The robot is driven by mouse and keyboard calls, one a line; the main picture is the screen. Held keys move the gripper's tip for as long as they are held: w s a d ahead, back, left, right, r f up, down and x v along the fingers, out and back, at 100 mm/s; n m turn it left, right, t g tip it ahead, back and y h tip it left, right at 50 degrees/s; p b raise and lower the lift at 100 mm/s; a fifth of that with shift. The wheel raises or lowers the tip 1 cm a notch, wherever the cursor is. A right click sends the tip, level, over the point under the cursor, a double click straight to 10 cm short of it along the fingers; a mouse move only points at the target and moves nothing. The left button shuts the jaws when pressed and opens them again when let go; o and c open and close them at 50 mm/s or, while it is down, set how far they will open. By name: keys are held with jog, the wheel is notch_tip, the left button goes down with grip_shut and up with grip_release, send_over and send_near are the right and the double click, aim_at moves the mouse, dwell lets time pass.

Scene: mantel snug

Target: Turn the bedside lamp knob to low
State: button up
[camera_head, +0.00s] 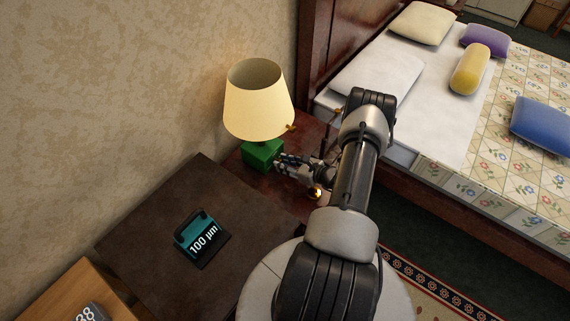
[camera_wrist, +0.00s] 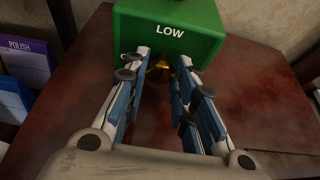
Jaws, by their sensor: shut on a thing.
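The bedside lamp has a cream shade (camera_head: 259,103) and a green box base (camera_head: 262,155), and stands upright on a dark red-brown bedside table (camera_head: 232,162). In the wrist view the green base (camera_wrist: 140,38) carries the white word LOW on its front. A small brass-coloured knob (camera_wrist: 160,70) shows below that word, partly hidden between my fingertips. My gripper (camera_head: 284,162) reaches the lamp base from the right; in the wrist view its two blue-padded fingers (camera_wrist: 160,72) are on either side of the knob and shut on it. The knob's pointing direction cannot be made out.
A dark brown table (camera_head: 150,245) in front of the lamp holds a teal item marked 100 µm (camera_head: 203,240). A bed with pillows (camera_head: 423,22) is at the right.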

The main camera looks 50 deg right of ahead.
jog(key=shift+f, duration=0.1)
jog(key=o, duration=0.8)
jog(key=shift+s, duration=0.1)
jog(key=v, duration=1.2)
